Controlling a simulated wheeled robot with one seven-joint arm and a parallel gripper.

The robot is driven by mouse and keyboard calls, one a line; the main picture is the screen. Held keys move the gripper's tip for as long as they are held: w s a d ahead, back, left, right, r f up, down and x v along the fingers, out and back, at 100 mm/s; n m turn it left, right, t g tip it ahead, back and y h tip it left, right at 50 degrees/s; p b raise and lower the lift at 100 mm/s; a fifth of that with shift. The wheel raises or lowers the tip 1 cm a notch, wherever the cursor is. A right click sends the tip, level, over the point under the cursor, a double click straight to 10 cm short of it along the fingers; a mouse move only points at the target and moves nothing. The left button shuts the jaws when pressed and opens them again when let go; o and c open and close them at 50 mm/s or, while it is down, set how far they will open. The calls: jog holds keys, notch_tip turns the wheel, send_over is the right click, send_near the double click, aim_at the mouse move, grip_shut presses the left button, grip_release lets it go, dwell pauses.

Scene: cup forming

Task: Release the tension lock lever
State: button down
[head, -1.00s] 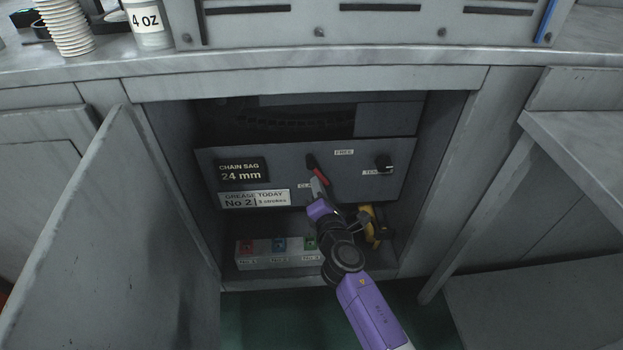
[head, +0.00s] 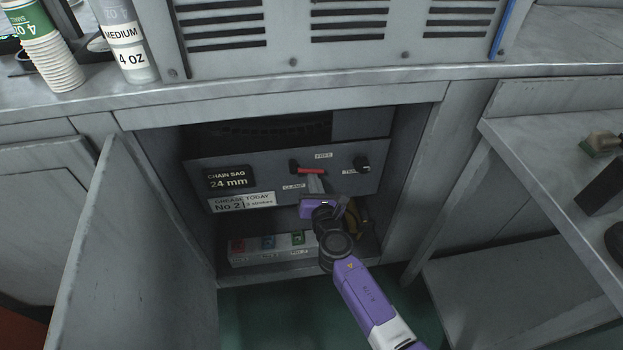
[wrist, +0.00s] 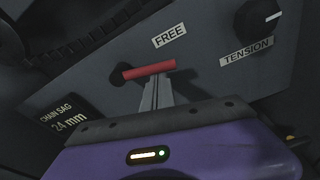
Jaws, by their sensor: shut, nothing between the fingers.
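The tension lock lever (head: 312,171) has a red handle on a black pivot on the dark panel inside the open cabinet. It points right, about level, between the FREE label (head: 323,155) above and the CLAMP label (head: 293,187) below. In the wrist view the lever (wrist: 149,70) lies just under the FREE label (wrist: 169,36). My gripper (wrist: 156,82) is shut and empty. Its fingertips are at the lever's underside, close to or touching it; the exact contact is hard to see. In the head view my gripper (head: 314,180) comes from below.
The tension knob (head: 362,164) is right of the lever. A chain sag display (head: 228,180) and grease label (head: 241,203) are at left. A tray with coloured marks (head: 270,247) and a partly hidden yellow tool (head: 357,225) sit below. The open door (head: 130,240) stands left.

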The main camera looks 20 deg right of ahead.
jog(key=shift+d+r, duration=0.1)
jog(key=shift+r, duration=0.2)
dwell(0.4)
notch_tip(320, 180, down, 5)
jog(key=b, duration=0.4)
jog(key=r+p+v, duration=0.1)
jog(key=p+v, duration=0.2)
jog(key=v, duration=0.6)
jog(key=shift+a, duration=0.4)
